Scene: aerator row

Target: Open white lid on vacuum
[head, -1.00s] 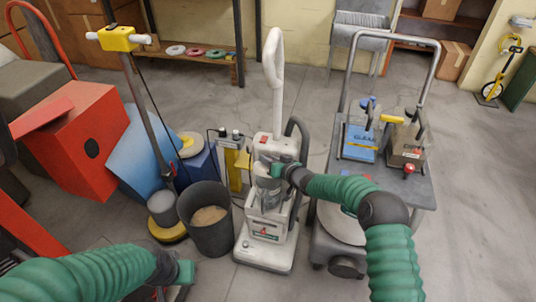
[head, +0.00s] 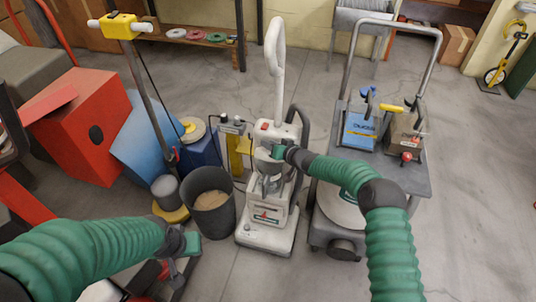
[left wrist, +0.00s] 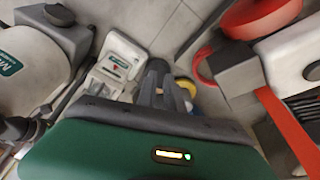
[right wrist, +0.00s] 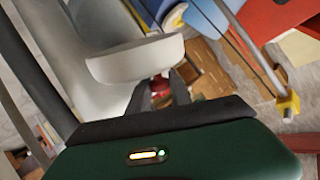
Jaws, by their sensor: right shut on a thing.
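The white upright vacuum (head: 266,228) stands in the middle of the head view, handle up. Its pale lid (right wrist: 135,62) shows large in the right wrist view, just beyond the fingers. My right gripper (head: 276,153) is at the upper front of the vacuum, shut on the lid; the exact contact is small and partly hidden. The grey cup area (head: 270,182) below the gripper shows in the head view. My left gripper (head: 184,262) is low at the left, away from the vacuum. Its fingers (left wrist: 166,78) show in the left wrist view with nothing clearly between them.
A dark bin (head: 208,219) stands close left of the vacuum. A yellow-handled machine (head: 122,28) and a red box (head: 82,125) are farther left. Floor behind the vacuum is clear.

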